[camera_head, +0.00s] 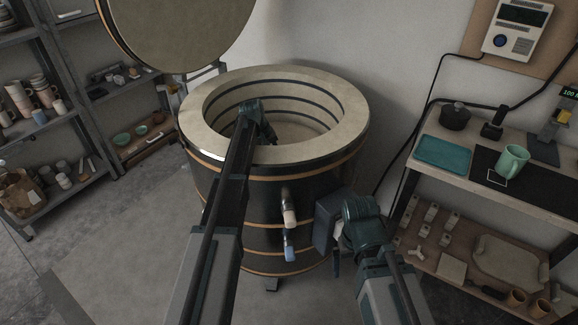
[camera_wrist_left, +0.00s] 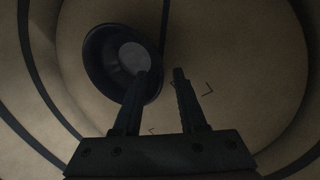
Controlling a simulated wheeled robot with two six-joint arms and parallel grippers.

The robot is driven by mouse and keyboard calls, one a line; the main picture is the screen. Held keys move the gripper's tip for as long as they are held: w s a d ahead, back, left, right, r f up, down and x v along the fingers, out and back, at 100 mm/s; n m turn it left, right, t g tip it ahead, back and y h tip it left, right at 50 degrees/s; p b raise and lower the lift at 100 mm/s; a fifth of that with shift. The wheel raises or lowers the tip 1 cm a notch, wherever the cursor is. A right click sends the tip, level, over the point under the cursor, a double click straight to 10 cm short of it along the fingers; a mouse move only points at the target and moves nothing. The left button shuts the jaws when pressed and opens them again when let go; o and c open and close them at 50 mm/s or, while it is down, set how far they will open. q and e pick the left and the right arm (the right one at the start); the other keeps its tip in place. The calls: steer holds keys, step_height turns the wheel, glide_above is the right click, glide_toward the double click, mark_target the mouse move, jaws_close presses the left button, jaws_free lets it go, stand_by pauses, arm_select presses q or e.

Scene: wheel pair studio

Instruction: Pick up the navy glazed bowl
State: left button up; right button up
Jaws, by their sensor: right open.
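The navy bowl (camera_wrist_left: 103,70) shows dark in the left wrist view, on the pale kiln floor, left of centre. Its inside faces the camera, with a lighter grey round bottom. My left gripper (camera_wrist_left: 160,76) is open; its left finger overlaps the bowl and the bowl's right rim appears between the two fingers. I cannot tell whether they touch it. In the head view my left arm reaches over the rim of the kiln (camera_head: 345,107), with the left gripper (camera_head: 272,152) inside; the bowl is hidden there. My right gripper (camera_head: 336,262) is open, low outside the kiln.
The kiln's round lid (camera_head: 185,30) stands raised at the back left. A workbench on the right holds a teal tray (camera_head: 443,153) and a green mug (camera_head: 512,160). Shelves with pottery stand left. Peg-like plugs (camera_head: 289,215) stick out of the kiln's front.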

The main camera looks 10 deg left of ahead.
arm_select(q)
jaws_close()
stand_by(1.3)
